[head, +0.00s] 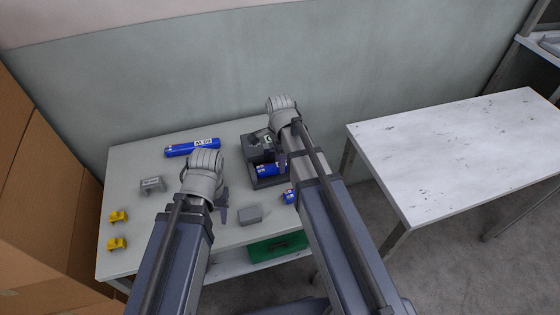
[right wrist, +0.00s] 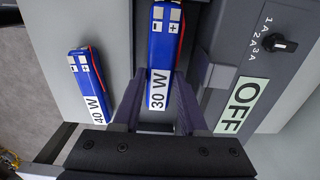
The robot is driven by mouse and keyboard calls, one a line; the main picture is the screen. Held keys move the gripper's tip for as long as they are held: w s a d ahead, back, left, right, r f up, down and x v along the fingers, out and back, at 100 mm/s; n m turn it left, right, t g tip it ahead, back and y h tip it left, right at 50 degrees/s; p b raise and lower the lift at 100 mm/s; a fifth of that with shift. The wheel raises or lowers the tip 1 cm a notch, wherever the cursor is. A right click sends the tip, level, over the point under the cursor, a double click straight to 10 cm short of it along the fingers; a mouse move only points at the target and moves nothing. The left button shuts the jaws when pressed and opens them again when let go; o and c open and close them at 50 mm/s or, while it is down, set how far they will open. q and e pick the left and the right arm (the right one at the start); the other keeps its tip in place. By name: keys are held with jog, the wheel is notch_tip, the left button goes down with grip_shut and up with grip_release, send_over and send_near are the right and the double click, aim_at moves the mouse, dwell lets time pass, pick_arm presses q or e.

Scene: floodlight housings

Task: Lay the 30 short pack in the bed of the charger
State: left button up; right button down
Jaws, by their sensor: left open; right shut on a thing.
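The 30 W short pack (right wrist: 158,88), blue with a white label and terminals marked minus and plus, is between the fingers of my right gripper (right wrist: 160,118), which is shut on it. In the head view the blue pack (head: 266,170) is at the front of the dark grey charger (head: 256,154), over or in its bed. I cannot tell whether it rests on the bed floor. The charger also shows in the right wrist view (right wrist: 245,60), with an OFF label and a knob marked 1A 2A 3A. My left gripper (head: 223,204) is open and empty above the table.
A blue 40 W pack (right wrist: 88,85) lies beside the charger. A long blue pack (head: 190,147) lies at the back. A grey bracket (head: 152,185), yellow pieces (head: 118,216) and a grey block (head: 250,215) are on the table. A white table (head: 450,150) stands empty at right.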

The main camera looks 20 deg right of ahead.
pick_arm(q)
jog(key=shift+f+b, duration=0.4)
jog(key=shift+f, duration=0.05)
pick_arm(e)
jog(key=shift+f, duration=0.5)
jog(key=shift+c, duration=1.8)
grip_release()
jog(key=shift+r, duration=0.1)
notch_tip(320, 180, up, 8)
jog(key=p, duration=0.8)
pick_arm(q)
notch_tip(320, 180, up, 8)
jog(key=shift+f, duration=0.1)
pick_arm(e)
jog(key=shift+s, duration=0.15)
